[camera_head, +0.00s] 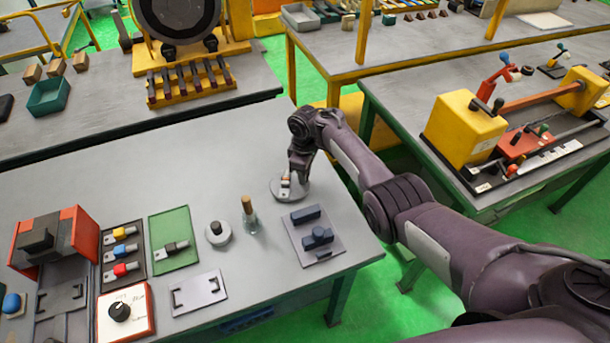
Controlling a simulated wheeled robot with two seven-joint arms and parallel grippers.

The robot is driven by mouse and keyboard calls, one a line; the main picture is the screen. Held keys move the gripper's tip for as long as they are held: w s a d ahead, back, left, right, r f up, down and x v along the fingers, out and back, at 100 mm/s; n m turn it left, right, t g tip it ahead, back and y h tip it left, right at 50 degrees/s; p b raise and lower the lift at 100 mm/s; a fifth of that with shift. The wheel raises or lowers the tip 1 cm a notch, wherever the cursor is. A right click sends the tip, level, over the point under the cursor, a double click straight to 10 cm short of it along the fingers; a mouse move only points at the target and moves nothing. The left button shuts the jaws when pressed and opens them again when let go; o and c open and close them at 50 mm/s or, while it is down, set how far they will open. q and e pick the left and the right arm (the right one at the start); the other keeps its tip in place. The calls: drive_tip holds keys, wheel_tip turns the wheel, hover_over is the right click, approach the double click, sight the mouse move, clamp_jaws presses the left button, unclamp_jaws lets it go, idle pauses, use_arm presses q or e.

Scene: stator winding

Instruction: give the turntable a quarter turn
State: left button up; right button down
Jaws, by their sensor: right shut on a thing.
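The turntable (298,192) is a low round grey disc near the right side of the front bench. A small light block with a reddish part (286,182) stands on it. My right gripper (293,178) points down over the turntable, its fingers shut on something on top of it. The fingers and the arm partly hide the held part, so I cannot tell exactly what it is. My left gripper is not in view.
A grey plate with dark blue blocks (325,253) lies in front of the turntable. A wooden-handled tool (248,208) and a small round knobbed base (217,238) stand to the left. A green mat (183,253) lies further left.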

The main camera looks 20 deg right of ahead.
drive_tip(key=shift+w, duration=0.1)
idle(0.4)
drive_tip(key=c, duration=1.3)
unclamp_jaws()
drive_tip(key=shift+o, duration=0.2)
drive_tip(key=shift+r, duration=0.15)
wheel_tip(320, 180, up, 8)
drive_tip(key=shift+f+p, duration=0.2)
drive_tip(key=shift+p, duration=0.15)
drive_tip(key=shift+f, duration=0.1)
